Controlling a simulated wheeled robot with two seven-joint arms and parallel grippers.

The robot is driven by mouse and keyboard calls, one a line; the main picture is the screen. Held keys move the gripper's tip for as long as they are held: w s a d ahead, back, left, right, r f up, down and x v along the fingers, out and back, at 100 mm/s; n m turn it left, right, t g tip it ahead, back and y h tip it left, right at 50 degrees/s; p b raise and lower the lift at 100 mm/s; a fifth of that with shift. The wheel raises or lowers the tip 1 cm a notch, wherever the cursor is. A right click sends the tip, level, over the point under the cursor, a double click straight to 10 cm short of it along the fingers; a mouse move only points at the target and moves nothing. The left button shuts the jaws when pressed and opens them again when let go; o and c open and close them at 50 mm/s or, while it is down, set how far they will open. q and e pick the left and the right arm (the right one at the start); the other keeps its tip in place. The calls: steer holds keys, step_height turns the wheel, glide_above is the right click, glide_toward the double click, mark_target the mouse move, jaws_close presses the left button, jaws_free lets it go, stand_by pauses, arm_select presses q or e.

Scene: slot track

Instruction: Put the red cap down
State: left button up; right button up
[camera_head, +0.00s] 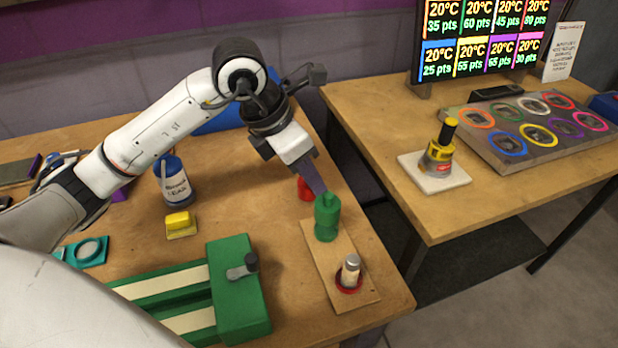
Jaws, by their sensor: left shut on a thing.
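My left gripper (321,190) points down to the right, and its fingertips meet the narrow top of a green bottle-shaped piece (327,219). It is shut on this green piece, which is upright over the far end of a wooden board (320,255); I cannot tell whether it touches the board. A red piece (304,188), perhaps the red cap, shows just left of the fingers. It is partly hidden by them, and seems to stand on the table. My right gripper is not in view.
On the board's near end, a silver-topped vial (350,271) stands in a red ring. A green slotted track (240,300) lies to the left. A blue-and-white bottle (174,182) and yellow block (180,223) stand farther left. A gap separates the right table (395,125).

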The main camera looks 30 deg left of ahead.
arm_select(q)
steer(key=shift+f, duration=0.45)
steer(key=shift+f, duration=0.15)
steer(key=o, duration=1)
